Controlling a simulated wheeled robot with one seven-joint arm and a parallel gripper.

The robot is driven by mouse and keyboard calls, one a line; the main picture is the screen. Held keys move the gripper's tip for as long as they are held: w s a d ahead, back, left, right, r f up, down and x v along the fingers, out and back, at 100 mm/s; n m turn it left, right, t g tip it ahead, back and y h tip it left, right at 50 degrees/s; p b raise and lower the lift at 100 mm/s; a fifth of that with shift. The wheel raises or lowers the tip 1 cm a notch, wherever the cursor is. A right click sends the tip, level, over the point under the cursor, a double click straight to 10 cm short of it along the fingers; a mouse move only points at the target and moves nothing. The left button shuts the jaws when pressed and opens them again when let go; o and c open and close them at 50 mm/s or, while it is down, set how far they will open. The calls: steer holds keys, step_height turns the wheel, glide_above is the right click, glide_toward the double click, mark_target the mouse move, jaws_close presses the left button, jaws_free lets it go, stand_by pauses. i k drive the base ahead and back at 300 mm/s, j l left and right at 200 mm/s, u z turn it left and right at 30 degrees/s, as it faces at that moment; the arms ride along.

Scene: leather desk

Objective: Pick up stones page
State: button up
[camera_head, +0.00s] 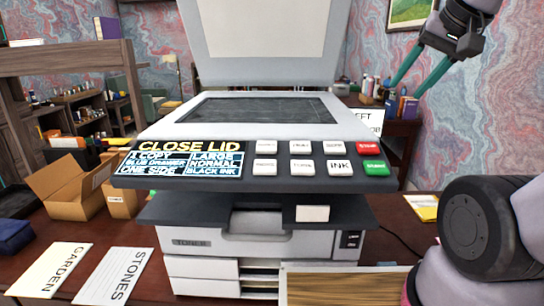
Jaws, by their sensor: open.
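The stones page (113,275) is a white sheet with "STONES" printed along its right side. It lies flat on the dark red desk at the lower left, beside the printer. The garden page (53,270), cream with "GARDEN" on it, lies just left of it, close by. My gripper (397,84) is raised at the upper right, with two teal fingers spread open and pointing down to the left. It is empty and far from the stones page, on the other side of the printer.
A large copier (262,190) fills the middle, its lid (265,40) raised and its panel reading "CLOSE LID". An open cardboard box (75,188) stands at the left, and a dark blue object (14,236) lies at the left edge. A wooden-topped item (345,288) is at the front.

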mark_target(113, 281)
steer(key=k+j+z, duration=0.1)
steer(key=j, duration=0.35)
steer(key=k+j+z, duration=0.1)
steer(key=j, duration=0.3)
steer(key=k+j+z, duration=0.1)
steer(key=j, duration=0.35)
steer(key=k+j+z, duration=0.1)
steer(key=j, duration=0.3)
steer(key=k+j+z, duration=0.1)
steer(key=k+j, duration=0.15)
steer(key=j, duration=0.15)
